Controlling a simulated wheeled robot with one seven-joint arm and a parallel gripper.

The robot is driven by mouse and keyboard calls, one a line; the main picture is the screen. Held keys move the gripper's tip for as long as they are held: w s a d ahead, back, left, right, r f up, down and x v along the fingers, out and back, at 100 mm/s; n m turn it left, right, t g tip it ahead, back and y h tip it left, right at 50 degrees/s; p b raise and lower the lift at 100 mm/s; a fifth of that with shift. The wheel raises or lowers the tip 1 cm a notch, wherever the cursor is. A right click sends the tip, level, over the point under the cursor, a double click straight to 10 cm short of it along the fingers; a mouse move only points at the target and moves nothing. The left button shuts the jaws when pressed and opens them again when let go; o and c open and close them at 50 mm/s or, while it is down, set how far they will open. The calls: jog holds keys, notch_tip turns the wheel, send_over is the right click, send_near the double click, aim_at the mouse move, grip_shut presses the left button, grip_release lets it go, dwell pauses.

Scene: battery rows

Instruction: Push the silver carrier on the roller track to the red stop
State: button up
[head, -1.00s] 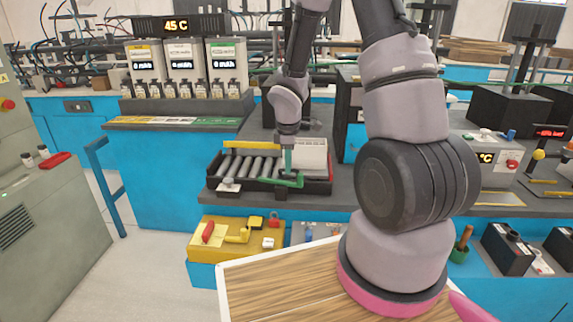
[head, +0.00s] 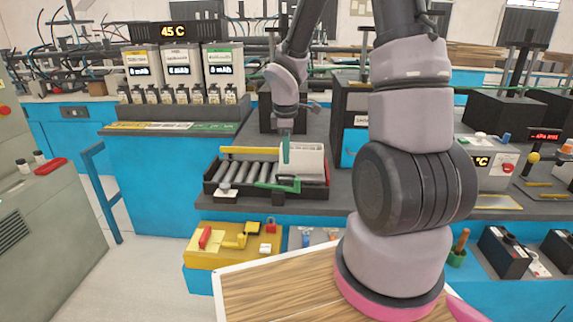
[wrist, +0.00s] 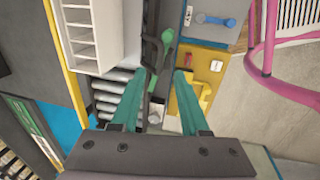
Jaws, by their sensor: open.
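The silver carrier (head: 310,160) is a pale box at the right part of the roller track (head: 250,172). In the wrist view it is a white box with open compartments (wrist: 82,30) at upper left. My gripper (head: 285,150) points down at the carrier's near left side; I cannot tell whether it touches. In the wrist view my gripper (wrist: 162,74) has its green fingers apart, with nothing between the tips. A green lever (head: 277,186) lies along the track's near edge, and it also shows in the wrist view (wrist: 167,38).
A yellow bar (head: 248,150) runs along the track's far side. A white knob (head: 224,189) stands at its near left. A yellow box (head: 225,250) with a red handle (head: 205,238) is below in front. Bare rollers lie left of the carrier.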

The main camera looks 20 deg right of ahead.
jog(key=shift+s+a+r, duration=0.1)
jog(key=shift+s+r, duration=0.05)
jog(key=shift+r, duration=0.85)
jog(key=shift+s+r, duration=0.15)
jog(key=shift+r, duration=0.8)
jog(key=s+r+m+t+y, duration=0.1)
jog(key=s+r+m+t, duration=0.1)
jog(key=s+r+m, duration=0.7)
jog(key=s+r+m+t+y, duration=0.1)
jog(key=s+r+m+t, duration=0.2)
jog(key=s+r+m, duration=0.5)
notch_tip(320, 180, up, 6)
jog(key=shift+s+r+m+y, duration=0.1)
jog(key=shift+s+m+y, duration=0.3)
jog(key=shift+s, duration=0.05)
